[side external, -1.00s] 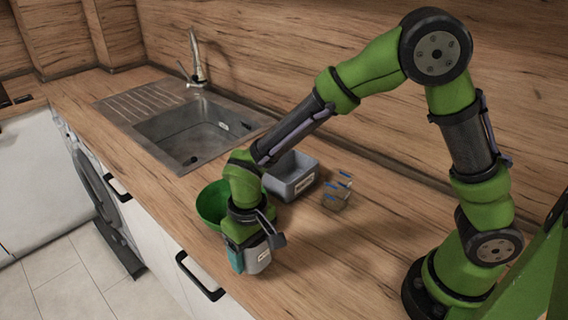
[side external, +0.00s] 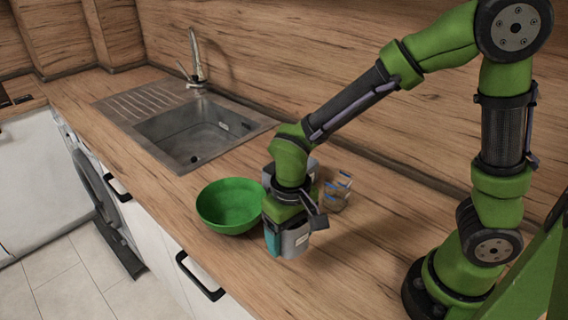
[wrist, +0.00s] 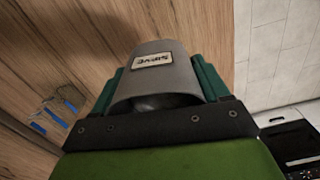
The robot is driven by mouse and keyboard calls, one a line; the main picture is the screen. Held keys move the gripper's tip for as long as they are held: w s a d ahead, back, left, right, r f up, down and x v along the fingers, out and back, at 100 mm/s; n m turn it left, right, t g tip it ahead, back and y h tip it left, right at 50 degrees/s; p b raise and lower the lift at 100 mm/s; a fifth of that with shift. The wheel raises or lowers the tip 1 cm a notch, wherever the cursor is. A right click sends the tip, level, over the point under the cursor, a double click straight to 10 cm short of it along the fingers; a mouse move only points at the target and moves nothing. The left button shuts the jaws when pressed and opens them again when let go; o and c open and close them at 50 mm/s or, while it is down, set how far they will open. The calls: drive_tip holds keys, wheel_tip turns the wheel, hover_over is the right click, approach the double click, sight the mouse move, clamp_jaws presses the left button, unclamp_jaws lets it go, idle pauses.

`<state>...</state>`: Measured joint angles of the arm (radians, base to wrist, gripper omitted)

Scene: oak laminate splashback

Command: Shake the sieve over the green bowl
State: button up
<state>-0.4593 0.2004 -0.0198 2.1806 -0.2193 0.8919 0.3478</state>
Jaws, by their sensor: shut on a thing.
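The green bowl (side external: 232,205) stands upright on the counter in the side view, with its inside in sight from above. My gripper (side external: 285,238) is just right of the bowl, pointing down, and is shut on the grey sieve (side external: 297,240). In the wrist view the sieve (wrist: 163,75) sits between the teal fingers of my gripper (wrist: 165,85) and its label reads "SIEVE". The sieve's underside is hidden, so I cannot tell its exact height above the counter. The bowl is not in the wrist view.
A grey container (side external: 268,172) is partly hidden behind my gripper. A clear item with blue marks (side external: 338,190) stands right of it, also seen in the wrist view (wrist: 50,113). The sink (side external: 195,130) is at the back left. The counter front at right is clear.

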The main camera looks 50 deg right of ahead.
drive_tip(key=w+r+m, duration=0.2)
drive_tip(key=w+r, duration=0.1)
drive_tip(key=w, duration=0.7)
drive_tip(key=w+r+m, duration=0.2)
drive_tip(key=w+r, duration=0.2)
drive_tip(key=w, duration=0.5)
drive_tip(key=shift+d+f, duration=0.25)
drive_tip(key=shift+f, duration=1.05)
drive_tip(key=shift+d+f, duration=0.2)
drive_tip(key=shift+f, duration=1.05)
drive_tip(key=shift+d, duration=0.1)
drive_tip(key=shift+d, duration=0.7)
drive_tip(key=shift+a, duration=1.75)
drive_tip(key=shift+d, duration=0.1)
